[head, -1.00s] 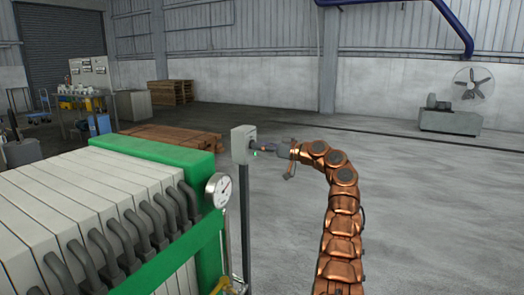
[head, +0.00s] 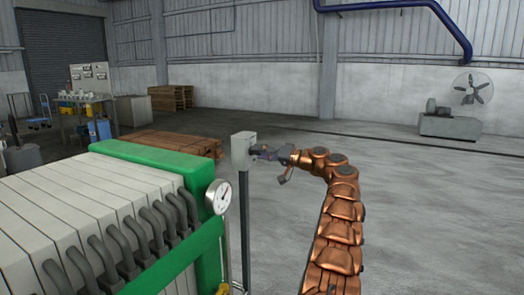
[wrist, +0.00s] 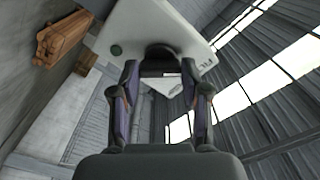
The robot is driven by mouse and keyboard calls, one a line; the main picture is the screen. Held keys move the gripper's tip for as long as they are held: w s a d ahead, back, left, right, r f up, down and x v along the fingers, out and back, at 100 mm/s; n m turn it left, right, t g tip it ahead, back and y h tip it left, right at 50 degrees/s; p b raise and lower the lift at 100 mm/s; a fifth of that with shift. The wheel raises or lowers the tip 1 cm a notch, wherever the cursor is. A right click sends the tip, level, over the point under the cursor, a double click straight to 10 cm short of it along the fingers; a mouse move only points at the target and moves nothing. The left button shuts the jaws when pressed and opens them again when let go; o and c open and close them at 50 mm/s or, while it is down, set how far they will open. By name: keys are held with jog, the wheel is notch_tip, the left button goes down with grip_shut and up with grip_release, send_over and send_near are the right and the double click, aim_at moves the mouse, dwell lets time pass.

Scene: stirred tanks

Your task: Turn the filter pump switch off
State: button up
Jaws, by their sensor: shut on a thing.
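The switch box (head: 243,150) is a small pale grey box on a dark post, right of the filter press. In the wrist view the box (wrist: 150,28) fills the top middle, appearing tilted. Its black switch knob (wrist: 160,53) lies between my fingertips, and its green lamp (wrist: 116,50) looks dark and unlit. My gripper (head: 259,153) is at the face of the box, its fingers shut on the knob; the wrist view shows both fingers (wrist: 160,74), one on each side. The knob's exact angle is partly hidden by the fingers.
The green-framed filter press (head: 130,160) with pale plates and dark hoses stands at left, close to the post. A round pressure gauge (head: 219,196) sticks out from its corner. Stacked timber (head: 170,143) lies behind. The floor at right is clear, with a fan (head: 473,88) far off.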

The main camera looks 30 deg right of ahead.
jog(key=m+p, duration=0.8)
jog(key=p, duration=0.1)
jog(key=shift+m, duration=0.4)
jog(key=o, duration=1.1)
jog(key=shift+o, duration=0.2)
jog(key=v, duration=1.2)
jog(key=shift+f, duration=0.1)
